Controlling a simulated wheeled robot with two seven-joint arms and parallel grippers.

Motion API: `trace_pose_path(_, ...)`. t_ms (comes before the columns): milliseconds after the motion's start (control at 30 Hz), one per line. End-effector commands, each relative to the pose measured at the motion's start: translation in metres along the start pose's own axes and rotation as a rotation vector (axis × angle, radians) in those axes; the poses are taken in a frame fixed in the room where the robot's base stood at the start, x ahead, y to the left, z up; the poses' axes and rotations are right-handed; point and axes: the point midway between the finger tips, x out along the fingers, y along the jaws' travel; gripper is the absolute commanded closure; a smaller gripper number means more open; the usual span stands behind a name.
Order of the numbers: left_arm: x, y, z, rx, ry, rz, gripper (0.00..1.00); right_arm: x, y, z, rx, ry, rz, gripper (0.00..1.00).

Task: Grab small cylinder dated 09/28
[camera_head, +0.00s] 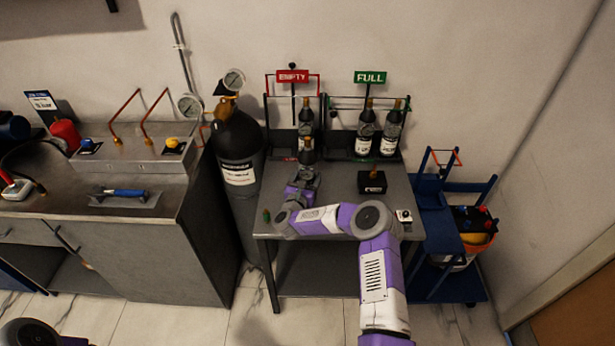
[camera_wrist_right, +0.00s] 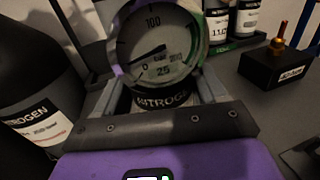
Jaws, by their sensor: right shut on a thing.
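My right gripper (camera_head: 304,182) is shut on a small dark cylinder (camera_head: 307,156) at the table's left part, in front of the EMPTY rack. The cylinder stands upright. In the right wrist view its round gauge (camera_wrist_right: 158,45) and part of a NITROGEN label (camera_wrist_right: 162,101) show between the fingers (camera_wrist_right: 160,92); the gauge hides much of its body. Another small cylinder (camera_head: 306,122) stands in the EMPTY rack (camera_head: 282,130). Two small cylinders with white labels, one left (camera_head: 365,135) and one right (camera_head: 391,135), stand in the FULL rack (camera_head: 386,109). No date is readable. My left gripper is out of view.
The grey table (camera_head: 335,190) also carries a black box (camera_head: 372,183) with a brass fitting. A large black nitrogen cylinder (camera_head: 236,150) stands left of it. A workbench (camera_head: 120,205) is further left. A blue cart (camera_head: 438,240) stands at right.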

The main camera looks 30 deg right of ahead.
Motion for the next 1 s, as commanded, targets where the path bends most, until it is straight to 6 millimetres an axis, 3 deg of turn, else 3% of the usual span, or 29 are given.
trace_pose_path(33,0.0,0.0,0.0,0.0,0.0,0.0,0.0,0.0,0.0,0.0,0.0,0.0,0.0,0.57)
trace_pose_path(300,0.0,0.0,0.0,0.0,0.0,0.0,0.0,0.001,0.0,0.003,0.002,-0.007,0.0,0.97)
trace_pose_path(633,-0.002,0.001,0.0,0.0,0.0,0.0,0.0,0.001,0.0,0.013,0.003,-0.009,-0.001,0.97)
trace_pose_path(1000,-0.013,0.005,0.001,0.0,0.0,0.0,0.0,0.001,0.0,0.079,0.003,-0.01,-0.001,0.97)
